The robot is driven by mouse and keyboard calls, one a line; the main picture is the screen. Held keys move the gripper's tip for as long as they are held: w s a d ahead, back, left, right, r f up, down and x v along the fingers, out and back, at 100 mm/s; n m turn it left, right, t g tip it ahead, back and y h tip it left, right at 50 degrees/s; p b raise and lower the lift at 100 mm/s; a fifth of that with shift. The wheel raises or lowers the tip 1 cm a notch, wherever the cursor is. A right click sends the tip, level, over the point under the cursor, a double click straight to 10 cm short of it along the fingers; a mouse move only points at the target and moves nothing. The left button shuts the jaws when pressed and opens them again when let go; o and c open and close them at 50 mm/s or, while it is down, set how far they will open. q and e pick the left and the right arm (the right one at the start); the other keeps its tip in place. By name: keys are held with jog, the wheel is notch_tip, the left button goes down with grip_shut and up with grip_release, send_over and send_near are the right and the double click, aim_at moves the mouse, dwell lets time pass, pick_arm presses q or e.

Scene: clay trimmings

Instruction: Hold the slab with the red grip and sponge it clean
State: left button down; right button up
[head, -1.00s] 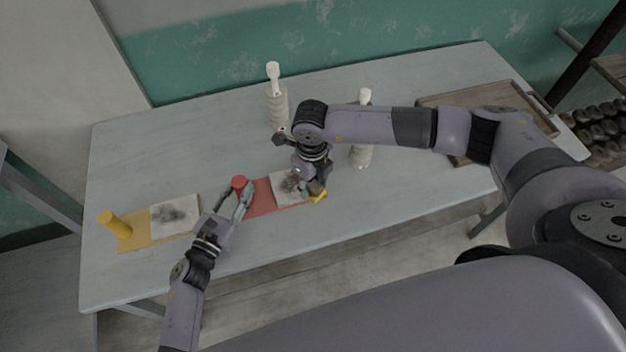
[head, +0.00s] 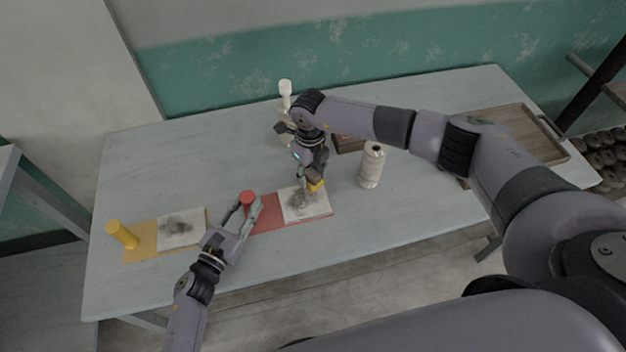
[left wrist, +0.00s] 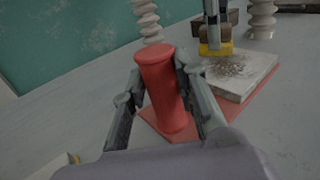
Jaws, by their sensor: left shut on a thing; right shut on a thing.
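The red grip (head: 247,198) is an upright cylinder on a red board (head: 264,222). My left gripper (head: 243,210) is shut around it, and the left wrist view shows one finger on each side of the grip (left wrist: 163,90). A pale slab (head: 298,212) with a dark smudge lies on the red board, right of the grip; the slab also shows in the left wrist view (left wrist: 251,80). My right gripper (head: 309,174) is shut on a sponge (head: 315,186), yellow underneath and brown on top. The sponge is at the slab's far right part; its contact is hard to judge.
A yellow grip (head: 122,235) on a yellow board (head: 141,249) with another smudged slab (head: 182,228) lies at left. A ribbed pale bottle (head: 372,165) stands right of the sponge; another (head: 286,92) is behind my right arm. A wooden tray (head: 535,112) is at far right.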

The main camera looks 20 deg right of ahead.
jog(key=shift+w+a, duration=0.1)
jog(key=shift+a, duration=1)
jog(key=shift+s+a, duration=0.15)
jog(key=shift+s, duration=2.35)
jog(key=shift+s+a, duration=0.1)
jog(key=shift+s, duration=2.35)
jog(key=shift+a, duration=0.35)
jog(key=shift+w+a, duration=0.15)
jog(key=shift+a, duration=0.6)
jog(key=shift+w+d, duration=0.15)
jog(key=shift+w, duration=1.5)
jog(key=shift+w+d, duration=0.15)
jog(key=shift+w, duration=1.5)
jog(key=shift+w+d, duration=0.15)
jog(key=shift+w, duration=1.5)
jog(key=shift+a, duration=1.1)
jog(key=s, duration=0.3)
jog(key=shift+s, duration=0.1)
jog(key=shift+s+a, duration=0.15)
jog(key=shift+s, duration=1.55)
jog(key=shift+s+a, duration=0.1)
jog(key=shift+s, duration=1.55)
notch_tip(320, 180, up, 8)
